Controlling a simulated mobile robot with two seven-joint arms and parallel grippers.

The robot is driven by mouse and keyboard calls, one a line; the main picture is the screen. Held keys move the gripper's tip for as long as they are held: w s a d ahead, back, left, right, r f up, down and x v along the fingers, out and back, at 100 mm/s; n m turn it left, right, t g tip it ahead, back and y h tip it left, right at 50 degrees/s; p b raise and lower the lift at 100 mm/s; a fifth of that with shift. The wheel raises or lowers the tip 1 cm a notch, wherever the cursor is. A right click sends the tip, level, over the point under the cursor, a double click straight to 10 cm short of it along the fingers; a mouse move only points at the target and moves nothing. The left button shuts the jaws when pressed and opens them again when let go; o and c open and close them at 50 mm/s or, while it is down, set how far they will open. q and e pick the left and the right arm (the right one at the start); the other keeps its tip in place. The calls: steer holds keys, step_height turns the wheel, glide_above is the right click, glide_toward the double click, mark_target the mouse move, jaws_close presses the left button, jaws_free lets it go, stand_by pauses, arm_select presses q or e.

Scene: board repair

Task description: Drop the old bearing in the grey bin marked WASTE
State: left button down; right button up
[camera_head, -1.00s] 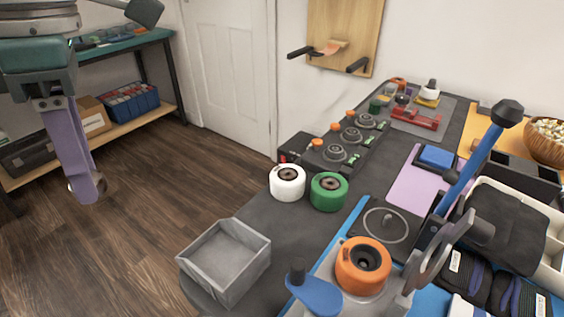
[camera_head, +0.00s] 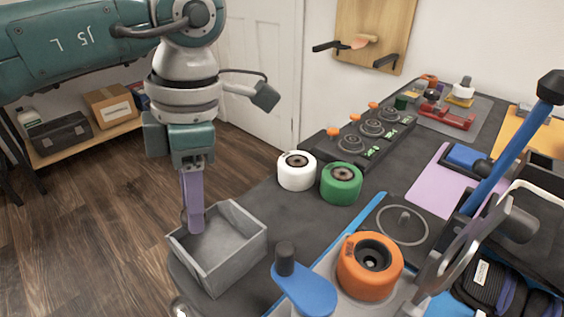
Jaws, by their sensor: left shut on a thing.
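My left gripper (camera_head: 194,220) reaches in from the left, its purple fingers pointing down at the far-left wall of the grey bin. The fingertips overlap that wall in the picture; I cannot tell how far above the rim they are. The gripper is shut on the old bearing, of which at most a dark sliver shows beside the fingertips. The grey bin (camera_head: 240,268) stands at the bench's near-left corner, open at the top, and its visible inside looks empty. No WASTE marking is readable from here. My right gripper is not in view.
A white wheel (camera_head: 297,180) and a green wheel (camera_head: 342,192) stand on the bench behind the bin. An orange wheel (camera_head: 355,283) sits in a fixture to the right, beside a blue lever (camera_head: 303,291). The bench between bin and fixture is clear.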

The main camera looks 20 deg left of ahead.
arm_select(q)
steer(key=shift+f, duration=0.35)
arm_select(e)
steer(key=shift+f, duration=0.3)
arm_select(q)
steer(key=shift+c, duration=2)
jaws_free()
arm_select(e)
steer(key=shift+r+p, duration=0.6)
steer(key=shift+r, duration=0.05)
arm_select(q)
step_height(320, 180, up, 10)
steer(key=w+d, duration=0.1)
